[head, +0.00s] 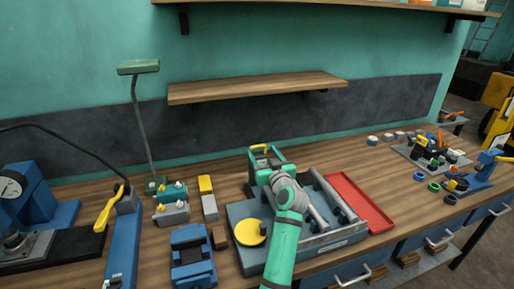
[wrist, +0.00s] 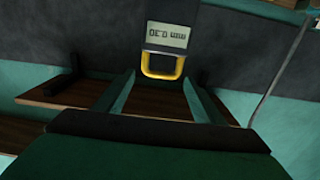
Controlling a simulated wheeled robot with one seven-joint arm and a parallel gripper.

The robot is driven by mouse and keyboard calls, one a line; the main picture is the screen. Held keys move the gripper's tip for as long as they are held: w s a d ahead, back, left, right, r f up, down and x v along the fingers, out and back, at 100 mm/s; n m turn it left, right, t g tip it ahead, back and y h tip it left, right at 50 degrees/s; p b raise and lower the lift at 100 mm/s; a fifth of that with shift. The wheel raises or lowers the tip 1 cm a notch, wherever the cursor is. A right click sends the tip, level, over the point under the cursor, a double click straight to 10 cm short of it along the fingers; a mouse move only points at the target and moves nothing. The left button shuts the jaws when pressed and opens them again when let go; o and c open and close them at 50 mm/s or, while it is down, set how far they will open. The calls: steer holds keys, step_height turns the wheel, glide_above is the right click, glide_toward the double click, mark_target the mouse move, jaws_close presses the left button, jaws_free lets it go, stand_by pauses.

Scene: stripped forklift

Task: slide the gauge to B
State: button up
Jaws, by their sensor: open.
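The gauge (wrist: 168,38) shows in the wrist view as a dark body with a pale digital display, whose text appears upside down, and a yellow loop handle (wrist: 162,66). My gripper (wrist: 157,88) is open, with one finger on each side below the handle in the picture. The handle lies between the lines of the fingers, and I see no contact. In the head view my gripper (head: 266,158) is over the back of the grey-blue fixture, and a yellow part (head: 260,147) shows at it. The gauge's body is mostly hidden there. I cannot make out a B mark.
The grey-blue fixture (head: 238,212) carries a yellow disc (head: 250,232) and a metal bar. A red tray (head: 358,203) lies to its right. Blocks and a blue vise (head: 192,258) stand to its left. A wooden shelf (head: 256,88) is on the wall behind.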

mark_target(259, 147)
steer(key=shift+x, duration=2.75)
